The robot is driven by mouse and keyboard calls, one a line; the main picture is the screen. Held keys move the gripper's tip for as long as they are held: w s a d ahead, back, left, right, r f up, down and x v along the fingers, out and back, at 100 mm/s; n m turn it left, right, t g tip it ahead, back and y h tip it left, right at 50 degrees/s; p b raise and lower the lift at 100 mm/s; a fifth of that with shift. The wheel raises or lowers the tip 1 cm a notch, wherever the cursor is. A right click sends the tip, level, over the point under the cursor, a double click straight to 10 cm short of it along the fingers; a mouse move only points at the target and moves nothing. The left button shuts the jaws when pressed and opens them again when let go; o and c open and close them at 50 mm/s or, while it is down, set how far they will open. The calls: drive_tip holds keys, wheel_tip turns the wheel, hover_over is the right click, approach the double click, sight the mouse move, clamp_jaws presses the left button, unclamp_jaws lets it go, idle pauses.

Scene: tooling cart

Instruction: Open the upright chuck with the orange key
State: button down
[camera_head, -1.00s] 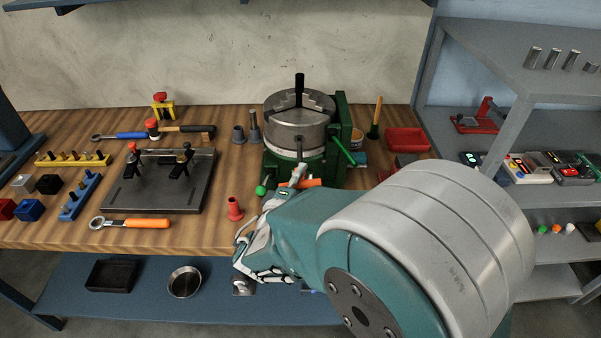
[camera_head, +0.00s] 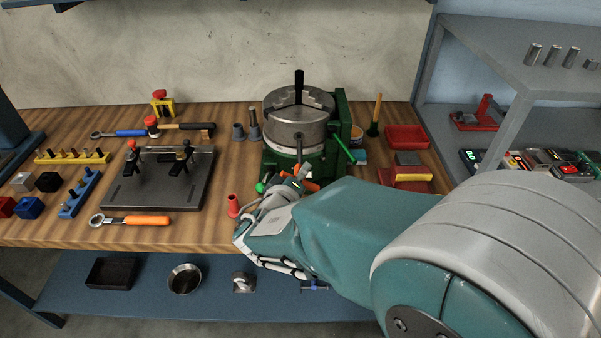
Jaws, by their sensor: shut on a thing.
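The upright chuck (camera_head: 297,132) is a steel cylinder on a green base at the back middle of the bench. Its jaws show on top, with a black-topped rod (camera_head: 299,84) standing between them. The orange key (camera_head: 312,186) is in front of the chuck, with bits of its orange crossbar showing on both sides of my fingers. Its grey shaft (camera_head: 299,154) runs up to the chuck's front side; I cannot tell how deep its tip sits. My gripper (camera_head: 292,183) is shut on the orange key, its fingers partly hidden by my wrist.
A green lever (camera_head: 341,148) sticks out at the chuck's right. A red peg (camera_head: 233,206) stands close left of my gripper. An orange-handled wrench (camera_head: 145,220) and a dark fixture plate (camera_head: 160,190) lie further left. A red block with a yellow strip (camera_head: 408,178) sits right, behind my arm.

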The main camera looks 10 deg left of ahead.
drive_tip(key=shift+w+a, duration=0.25)
drive_tip(key=shift+w, duration=0.4)
idle(0.6)
drive_tip(key=shift+w+a, duration=0.1)
drive_tip(key=shift+w, duration=0.45)
idle(0.5)
drive_tip(key=n+t, duration=0.1)
drive_tip(key=n, duration=0.2)
drive_tip(key=shift+n+t+h, duration=0.3)
drive_tip(key=shift+n+h, duration=0.1)
drive_tip(key=n+t, duration=0.1)
drive_tip(key=n, duration=0.2)
drive_tip(key=shift+r, duration=0.2)
drive_tip(key=shift+s, duration=0.1)
drive_tip(key=shift+s+d, duration=0.2)
drive_tip(key=shift+s, duration=0.35)
drive_tip(key=shift+s+d, duration=0.15)
drive_tip(key=shift+s, duration=0.4)
